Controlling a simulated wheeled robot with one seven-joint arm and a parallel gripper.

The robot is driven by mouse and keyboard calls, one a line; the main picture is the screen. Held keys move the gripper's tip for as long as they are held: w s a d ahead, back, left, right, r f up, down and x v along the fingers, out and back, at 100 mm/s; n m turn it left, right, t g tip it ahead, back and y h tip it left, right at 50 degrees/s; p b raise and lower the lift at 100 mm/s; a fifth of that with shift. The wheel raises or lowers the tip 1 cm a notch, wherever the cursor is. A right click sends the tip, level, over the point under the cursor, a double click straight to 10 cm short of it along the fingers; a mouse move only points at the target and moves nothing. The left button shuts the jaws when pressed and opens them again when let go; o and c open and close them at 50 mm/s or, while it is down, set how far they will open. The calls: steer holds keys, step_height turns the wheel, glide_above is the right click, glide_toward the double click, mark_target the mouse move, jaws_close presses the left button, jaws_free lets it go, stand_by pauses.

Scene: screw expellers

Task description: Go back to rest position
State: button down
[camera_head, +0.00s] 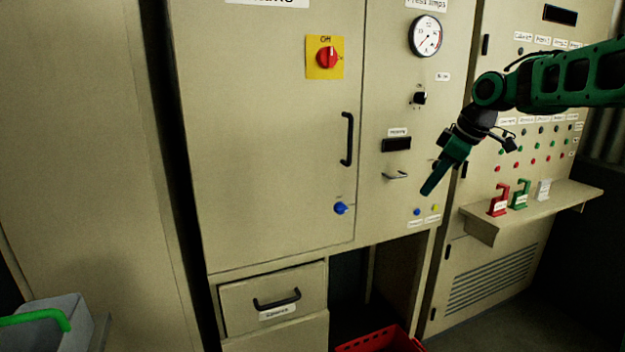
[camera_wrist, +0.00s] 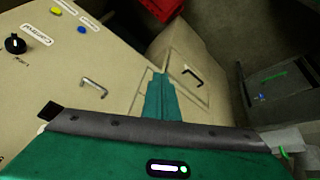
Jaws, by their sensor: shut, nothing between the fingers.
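My gripper (camera_head: 428,188) is at the end of my green arm, on the right side of the head view. It is shut and empty, its fingers pointing down and left in front of the cabinet panel. A small metal handle (camera_head: 396,175) is just left of the fingertips, and I cannot tell the exact gap. In the wrist view my green fingers (camera_wrist: 160,90) are together, with the metal handle (camera_wrist: 94,87) to their left and a drawer's black handle (camera_wrist: 193,75) to their right.
A cabinet with a red switch (camera_head: 326,58) and a gauge (camera_head: 427,36) stands ahead. A red crate (camera_head: 381,341) is below, and a grey bin (camera_head: 62,318) with a green handle is lower left.

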steer(key=s+d+f+m+g+h, duration=0.1)
steer(key=s+d+f+m, duration=0.2)
steer(key=s, duration=1)
steer(key=s+d+f+m+g+h, duration=0.1)
steer(key=s+d+f+m, duration=0.3)
steer(key=s, duration=1)
steer(key=s+d+f+m+g+h, duration=0.1)
steer(key=s+d+f+m+g, duration=0.1)
steer(key=s+f+m, duration=0.6)
steer(key=s+d+m, duration=0.1)
steer(key=s+m, duration=0.1)
steer(key=s, duration=0.4)
steer(key=shift+d+f+m, duration=0.3)
steer(key=shift+f, duration=0.1)
